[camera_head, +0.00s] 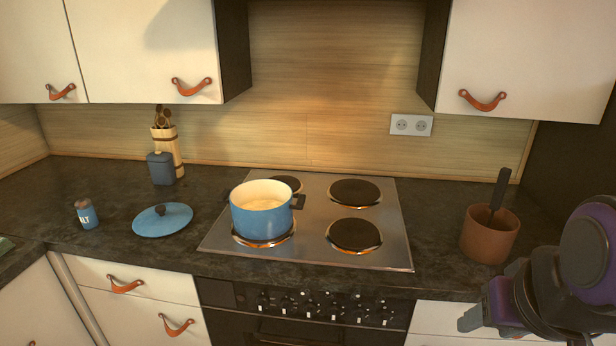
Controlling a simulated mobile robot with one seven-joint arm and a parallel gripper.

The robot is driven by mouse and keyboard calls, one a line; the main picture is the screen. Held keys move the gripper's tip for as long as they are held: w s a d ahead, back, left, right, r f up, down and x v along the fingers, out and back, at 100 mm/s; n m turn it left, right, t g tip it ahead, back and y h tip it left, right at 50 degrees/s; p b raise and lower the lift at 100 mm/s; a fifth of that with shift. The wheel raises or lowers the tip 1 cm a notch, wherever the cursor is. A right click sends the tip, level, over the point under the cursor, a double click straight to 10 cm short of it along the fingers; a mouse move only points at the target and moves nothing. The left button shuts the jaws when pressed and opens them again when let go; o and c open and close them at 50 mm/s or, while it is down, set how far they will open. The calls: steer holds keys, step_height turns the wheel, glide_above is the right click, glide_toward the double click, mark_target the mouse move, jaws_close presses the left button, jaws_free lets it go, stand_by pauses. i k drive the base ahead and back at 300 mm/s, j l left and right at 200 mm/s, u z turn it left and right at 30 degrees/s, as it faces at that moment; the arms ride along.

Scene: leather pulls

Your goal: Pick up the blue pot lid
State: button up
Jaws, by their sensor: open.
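The blue pot lid (162,219) lies flat on the dark countertop, left of the hob, with its dark knob facing up. A blue pot (261,214) with a cream inside stands uncovered on the hob's front left burner. My gripper (474,317) is at the lower right, open, in front of the counter's edge and far from the lid. Only part of its fingers shows; my arm hides the rest. Nothing is seen between the fingers.
A small blue salt shaker (87,214) stands left of the lid. A brown pot (489,238) stands near my arm. Cabinets (150,50) hang above.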

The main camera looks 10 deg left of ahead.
mark_target(163, 219)
steer(key=u, duration=1.6)
steer(key=i+j+z, duration=0.15)
steer(key=z, duration=0.3)
steer(key=i+j+z, duration=0.1)
steer(key=j+z, duration=0.15)
steer(key=z, duration=0.2)
steer(key=i+j+z, duration=0.2)
steer(key=j, duration=0.2)
steer(key=j+z, duration=0.15)
steer(key=j, duration=0.2)
steer(key=i+j, duration=0.1)
steer(key=j, duration=0.3)
steer(key=i+j+z, duration=0.1)
steer(key=j, duration=0.3)
steer(key=i+j, duration=0.1)
steer(key=j, duration=0.35)
steer(key=i+j+z, duration=0.1)
steer(key=j, duration=0.3)
steer(key=k+l, duration=0.25)
steer(key=k+u, duration=0.05)
